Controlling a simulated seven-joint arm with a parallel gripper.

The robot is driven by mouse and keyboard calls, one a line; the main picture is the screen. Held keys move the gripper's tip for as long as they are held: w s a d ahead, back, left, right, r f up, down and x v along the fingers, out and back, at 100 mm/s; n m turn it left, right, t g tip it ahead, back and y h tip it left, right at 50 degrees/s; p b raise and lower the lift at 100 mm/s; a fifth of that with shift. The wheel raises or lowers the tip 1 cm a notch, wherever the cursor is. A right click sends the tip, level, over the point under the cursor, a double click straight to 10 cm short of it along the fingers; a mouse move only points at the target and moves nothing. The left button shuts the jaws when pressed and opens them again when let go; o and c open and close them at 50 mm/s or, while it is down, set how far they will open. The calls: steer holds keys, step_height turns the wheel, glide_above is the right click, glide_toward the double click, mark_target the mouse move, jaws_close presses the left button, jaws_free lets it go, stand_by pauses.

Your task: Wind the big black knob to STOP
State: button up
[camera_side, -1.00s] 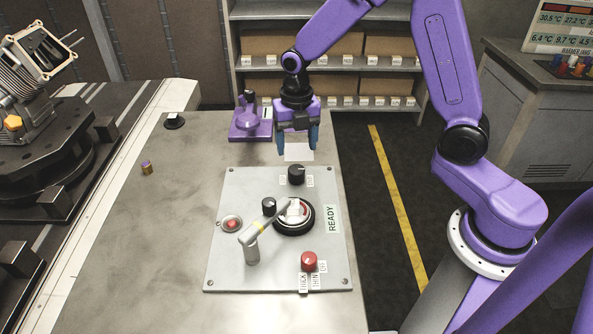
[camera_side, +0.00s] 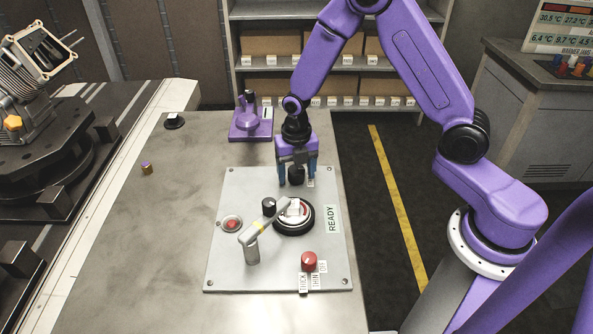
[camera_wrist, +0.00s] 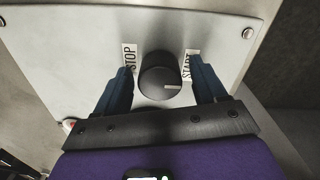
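The big black knob (camera_side: 296,175) stands at the top of the grey panel (camera_side: 225,265). In the wrist view the knob (camera_wrist: 158,72) shows a white line pointing right, on the side of the START label (camera_wrist: 188,66). The STOP label (camera_wrist: 130,58) is to its left. My gripper (camera_side: 297,182) is low over the knob, fingers pointing down. In the wrist view my gripper (camera_wrist: 161,88) is open, with one blue finger on each side of the knob. Gaps show between the fingers and the knob.
The panel also carries a lever with a grey handle (camera_side: 262,230), a round black-rimmed dial (camera_side: 308,224), a red knob (camera_side: 309,259) and a red button (camera_side: 232,224). A purple device (camera_side: 250,125) stands behind the panel. The table's left side is mostly clear.

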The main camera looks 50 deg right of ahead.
steer(key=c, duration=1)
